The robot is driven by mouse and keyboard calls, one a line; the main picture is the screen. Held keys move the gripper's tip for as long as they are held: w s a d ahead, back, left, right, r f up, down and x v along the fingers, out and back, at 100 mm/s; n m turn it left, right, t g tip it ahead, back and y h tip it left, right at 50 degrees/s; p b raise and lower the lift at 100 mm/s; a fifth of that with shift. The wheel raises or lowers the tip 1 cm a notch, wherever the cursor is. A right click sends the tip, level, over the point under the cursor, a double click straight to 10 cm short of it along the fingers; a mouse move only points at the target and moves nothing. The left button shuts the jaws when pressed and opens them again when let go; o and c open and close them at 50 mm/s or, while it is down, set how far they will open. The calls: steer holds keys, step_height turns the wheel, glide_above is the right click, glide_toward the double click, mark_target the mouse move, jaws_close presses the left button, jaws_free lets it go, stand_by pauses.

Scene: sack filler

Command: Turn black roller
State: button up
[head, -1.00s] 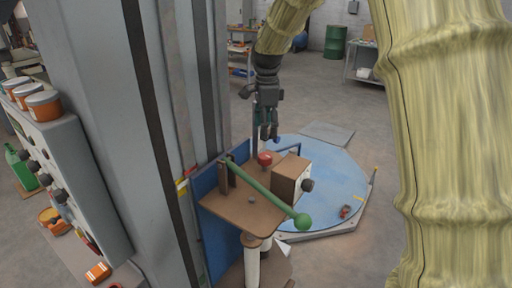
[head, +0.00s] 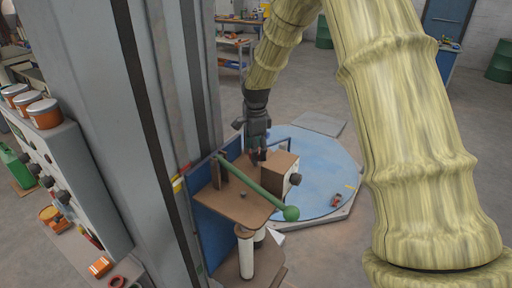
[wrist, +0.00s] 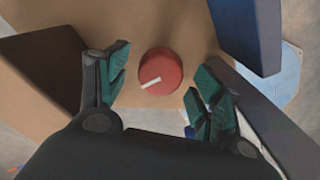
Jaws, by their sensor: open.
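A black knob (head: 295,179) sticks out of the right side of a brown box (head: 279,172) on the brown machine table (head: 232,205); it is the only black turning part I make out there. A round red knob (wrist: 160,71) with a white mark stands on the brown surface in the wrist view. My gripper (head: 257,158) is over the table, left of the box, and points down. In the wrist view my open gripper (wrist: 160,90) has one finger on each side of the red knob, with gaps visible. In the head view the gripper mostly hides the red knob.
A green lever (head: 258,188) with a ball end slants across the table in front of my gripper. A blue panel (head: 210,228) and a grey column (head: 150,130) stand left. A blue round platform (head: 330,170) lies behind.

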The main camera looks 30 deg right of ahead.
steer(key=shift+w+f, duration=0.2)
steer(key=shift+f, duration=0.1)
steer(key=shift+s+r, duration=0.15)
steer(key=shift+s, duration=0.1)
steer(key=shift+c, duration=1)
steer(key=shift+w, duration=0.1)
steer(key=c, duration=0.8)
steer(key=shift+c, duration=0.2)
